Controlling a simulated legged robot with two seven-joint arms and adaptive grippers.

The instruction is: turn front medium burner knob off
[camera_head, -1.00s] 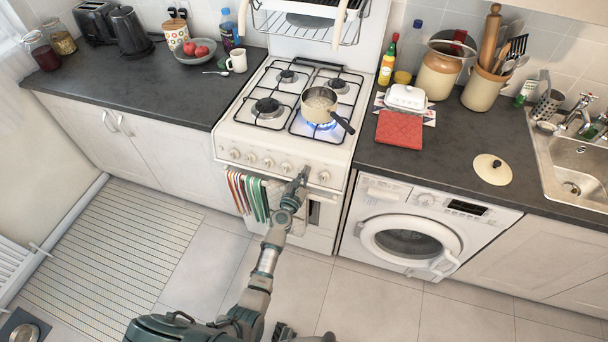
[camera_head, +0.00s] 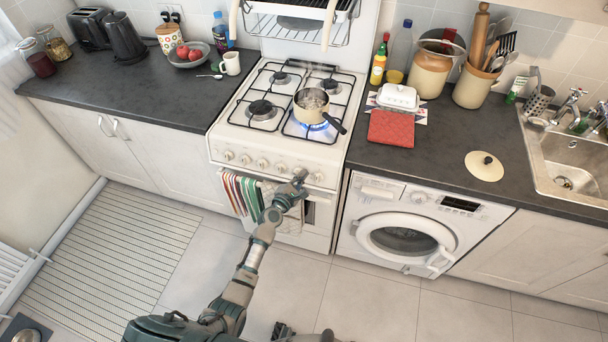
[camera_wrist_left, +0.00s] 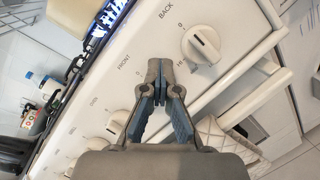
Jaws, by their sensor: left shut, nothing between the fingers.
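The white stove (camera_head: 270,140) has a row of white knobs along its front panel. A pot (camera_head: 312,105) sits on the front right burner, with a blue flame (camera_head: 316,126) under it. My left gripper (camera_head: 301,174) is at the right part of the knob row. In the left wrist view its closed fingertips (camera_wrist_left: 163,72) are empty and cover the panel between a knob (camera_wrist_left: 201,44) by the "BACK" label and another knob (camera_wrist_left: 118,122). The "FRONT" label is beside the fingers. A knob behind the fingers is hidden, and I cannot tell whether they touch it.
Striped towels (camera_head: 243,195) hang on the oven handle below the knobs. A washing machine (camera_head: 405,228) stands to the right under the counter. A red cloth (camera_head: 391,128) lies on the counter right of the stove. The floor in front is clear.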

